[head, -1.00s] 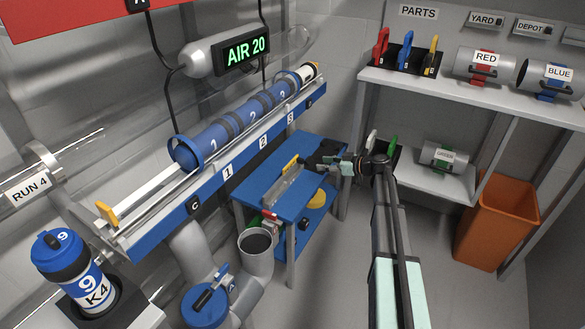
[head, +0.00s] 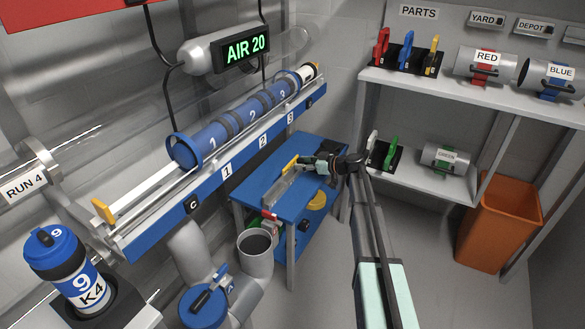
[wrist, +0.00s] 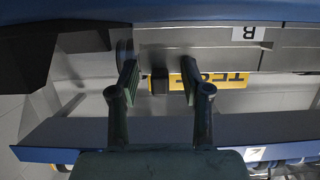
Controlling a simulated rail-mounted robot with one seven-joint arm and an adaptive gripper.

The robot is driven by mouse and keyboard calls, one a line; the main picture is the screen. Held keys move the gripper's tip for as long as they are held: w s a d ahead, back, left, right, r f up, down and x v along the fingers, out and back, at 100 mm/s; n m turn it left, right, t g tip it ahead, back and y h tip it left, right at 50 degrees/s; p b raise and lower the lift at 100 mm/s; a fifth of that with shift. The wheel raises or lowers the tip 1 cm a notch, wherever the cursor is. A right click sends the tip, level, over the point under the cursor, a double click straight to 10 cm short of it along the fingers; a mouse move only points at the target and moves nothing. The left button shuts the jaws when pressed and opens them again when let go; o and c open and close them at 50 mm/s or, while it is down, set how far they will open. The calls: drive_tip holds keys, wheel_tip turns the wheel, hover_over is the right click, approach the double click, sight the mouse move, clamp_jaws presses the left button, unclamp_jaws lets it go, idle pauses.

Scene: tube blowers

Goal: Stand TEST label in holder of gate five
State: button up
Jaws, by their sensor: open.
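The TEST label (wrist: 232,79) is a yellow strip with dark letters, upside down in the wrist view. A small black block (wrist: 158,82) is at its left end. In the head view a small yellow piece (head: 291,163), probably this label, is at the grey trough on the blue table. My gripper (wrist: 158,77) is open, with the black block seen between its fingertips; I cannot tell whether they touch it. In the head view my gripper (head: 304,161) is close to the yellow piece. I cannot make out a holder marked gate five.
The blue table (head: 318,150) stands below the rail with plates 1, 2 and 3 (head: 263,141). A shelf (head: 480,98) at right holds colored-handled parts and the RED and BLUE cylinders. An orange bin (head: 497,225) is below. Open floor lies in front of the shelf.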

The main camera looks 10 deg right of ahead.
clamp_jaws()
drive_tip(key=shift+r, duration=0.15)
